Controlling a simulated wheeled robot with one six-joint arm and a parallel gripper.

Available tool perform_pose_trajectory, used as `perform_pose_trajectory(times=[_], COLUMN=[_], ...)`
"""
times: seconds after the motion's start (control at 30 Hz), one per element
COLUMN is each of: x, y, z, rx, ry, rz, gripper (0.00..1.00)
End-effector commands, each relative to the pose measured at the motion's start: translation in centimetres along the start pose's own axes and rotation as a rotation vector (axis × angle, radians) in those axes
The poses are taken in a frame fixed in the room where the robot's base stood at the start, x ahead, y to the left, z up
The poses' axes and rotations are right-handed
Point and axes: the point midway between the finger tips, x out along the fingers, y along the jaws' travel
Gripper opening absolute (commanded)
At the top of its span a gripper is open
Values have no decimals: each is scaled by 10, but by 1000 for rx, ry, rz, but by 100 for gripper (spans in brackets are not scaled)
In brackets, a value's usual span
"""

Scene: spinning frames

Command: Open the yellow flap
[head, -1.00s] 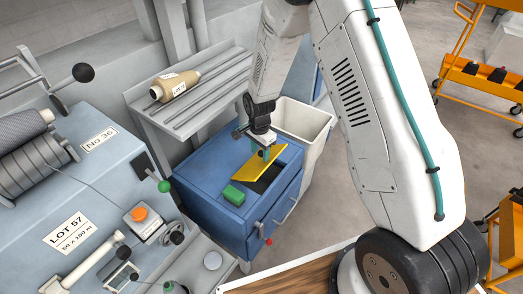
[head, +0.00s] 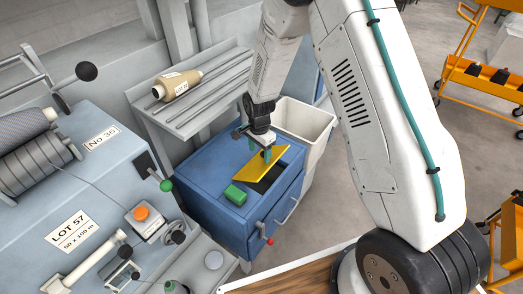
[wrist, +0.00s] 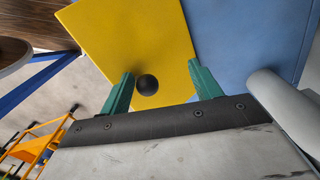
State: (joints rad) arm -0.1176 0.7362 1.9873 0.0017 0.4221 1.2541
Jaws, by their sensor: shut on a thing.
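The yellow flap (head: 252,168) sits tilted at the dark opening (head: 269,178) in the top of the blue cabinet. It fills much of the wrist view (wrist: 130,35), with its black knob (wrist: 147,85) near the edge closest to me. My gripper (head: 266,154) is at the flap, with its green fingers (wrist: 160,78) on either side of the knob. It is shut on the knob, though the wrist view does not clearly show the contact. The cabinet top (wrist: 240,40) lies right of the flap in the wrist view.
A green block (head: 235,194) sits on the blue cabinet (head: 200,176) beside the opening. A pale bin (head: 304,124) stands behind it. A grey rack with a yarn cone (head: 175,85) is at the back left.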

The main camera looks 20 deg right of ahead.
Motion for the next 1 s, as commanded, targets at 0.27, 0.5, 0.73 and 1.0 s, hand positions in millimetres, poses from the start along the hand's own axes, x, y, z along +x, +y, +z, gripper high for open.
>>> perform_pose_trajectory(times=[0.27, 0.5, 0.73, 1.0], x=[-1, -6, -19, -36], y=[-4, -6, -15, -25], z=[-4, -1, 0, 2], rx=[4, 5, 4, 3], ry=[4, 2, 2, 2], rz=[-13, -10, -9, -8], gripper=[43, 43, 43, 43])
